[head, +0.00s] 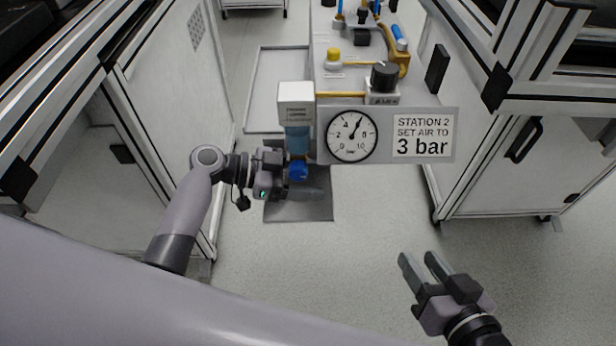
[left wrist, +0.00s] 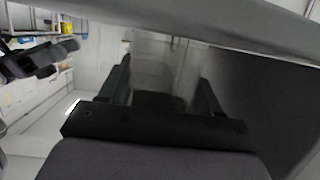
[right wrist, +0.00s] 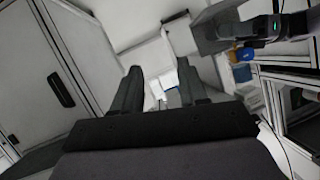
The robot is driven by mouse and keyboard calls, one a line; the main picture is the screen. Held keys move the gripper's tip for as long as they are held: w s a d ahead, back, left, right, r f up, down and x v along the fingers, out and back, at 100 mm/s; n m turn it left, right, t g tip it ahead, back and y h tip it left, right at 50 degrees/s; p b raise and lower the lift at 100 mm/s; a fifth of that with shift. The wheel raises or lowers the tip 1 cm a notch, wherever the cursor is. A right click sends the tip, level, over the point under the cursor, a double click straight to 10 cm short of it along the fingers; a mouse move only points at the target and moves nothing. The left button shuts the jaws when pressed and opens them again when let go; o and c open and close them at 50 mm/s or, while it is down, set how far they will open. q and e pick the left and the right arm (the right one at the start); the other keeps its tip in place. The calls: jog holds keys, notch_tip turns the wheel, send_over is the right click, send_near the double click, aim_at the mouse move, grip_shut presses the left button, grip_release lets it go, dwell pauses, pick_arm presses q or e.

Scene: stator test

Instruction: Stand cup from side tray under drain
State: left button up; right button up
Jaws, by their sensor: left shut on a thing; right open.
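My left gripper (head: 305,190) is shut on a clear, see-through cup (left wrist: 165,65), which shows faintly between its fingers in the left wrist view. In the head view this gripper is right by the blue drain knob (head: 298,169), at the bottom of the blue filter bowl (head: 297,141). The cup cannot be made out there, so its exact place under the drain is unclear. The side tray (head: 252,95) is the grey, shallow one left of the bench and looks empty. My right gripper (head: 420,270) is open and empty, low at the right.
A dark plate (head: 298,209) lies below the drain. A gauge (head: 351,135) and a "3 bar" sign (head: 423,135) face me on the bench front. Cabinets (head: 530,170) stand on both sides. The floor (head: 330,270) between them is clear.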

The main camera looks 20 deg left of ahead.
pick_arm(q)
jog(key=shift+f, duration=0.2)
jog(key=o, duration=0.8)
jog(key=shift+o, duration=1.2)
pick_arm(e)
jog(key=shift+w+a, duration=0.1)
jog(key=shift+w, duration=0.05)
pick_arm(q)
jog(key=shift+r, duration=0.1)
pick_arm(e)
jog(key=shift+r, duration=0.1)
pick_arm(q)
jog(key=shift+r, duration=0.15)
jog(key=p+v, duration=0.2)
jog(key=v, duration=1)
pick_arm(e)
jog(key=shift+s+d+h, duration=0.4)
jog(key=shift+s+d, duration=0.1)
jog(key=shift+d, duration=0.35)
